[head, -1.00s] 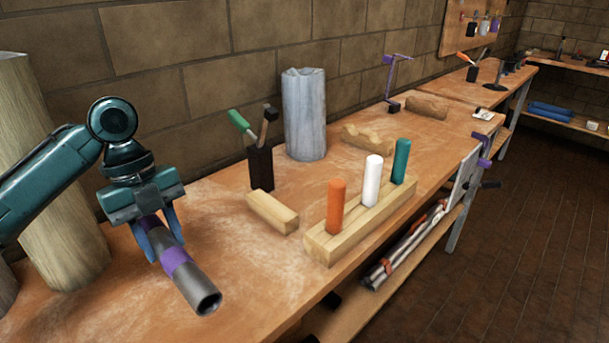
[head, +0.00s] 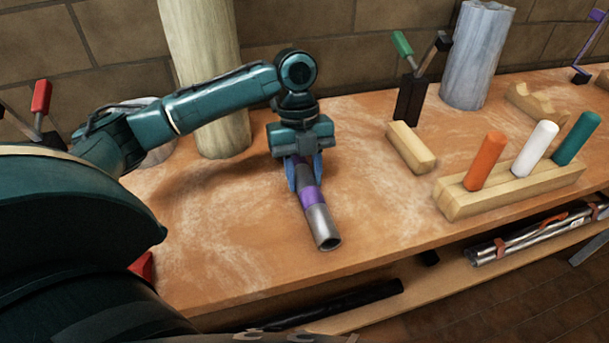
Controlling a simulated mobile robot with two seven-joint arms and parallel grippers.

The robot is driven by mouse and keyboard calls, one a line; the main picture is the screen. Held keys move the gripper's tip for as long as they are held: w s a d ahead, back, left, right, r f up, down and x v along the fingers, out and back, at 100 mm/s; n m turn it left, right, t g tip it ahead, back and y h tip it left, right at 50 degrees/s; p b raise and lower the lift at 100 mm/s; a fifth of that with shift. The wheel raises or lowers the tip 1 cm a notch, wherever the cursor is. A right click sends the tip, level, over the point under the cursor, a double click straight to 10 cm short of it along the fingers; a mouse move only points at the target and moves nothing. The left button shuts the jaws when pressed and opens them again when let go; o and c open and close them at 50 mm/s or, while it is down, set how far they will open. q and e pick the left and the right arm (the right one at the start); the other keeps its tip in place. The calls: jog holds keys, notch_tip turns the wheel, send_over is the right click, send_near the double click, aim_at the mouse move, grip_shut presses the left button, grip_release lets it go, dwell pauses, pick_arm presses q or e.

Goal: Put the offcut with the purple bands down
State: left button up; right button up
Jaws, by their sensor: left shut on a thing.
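The offcut is a short grey metal tube with purple bands (head: 313,198). My left gripper (head: 304,176) is shut around it towards its far end. The tube points towards the front of the bench, its open end nearest me. It is low over the wooden workbench (head: 370,225); I cannot tell whether it touches the top. The gripper's fingers partly hide its far end. My right gripper is not in view.
A small wood block (head: 411,147) and a rack (head: 520,183) with orange, white and teal pegs stand to the right. A pale post (head: 203,75) and grey cylinder (head: 478,55) stand behind. Bare bench lies around the tube. A shelf (head: 400,305) runs below the front edge.

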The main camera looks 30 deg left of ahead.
pick_arm(q)
jog(key=shift+f, duration=0.25)
jog(key=o, duration=1.1)
jog(key=p+v, duration=0.1)
jog(key=v, duration=1.1)
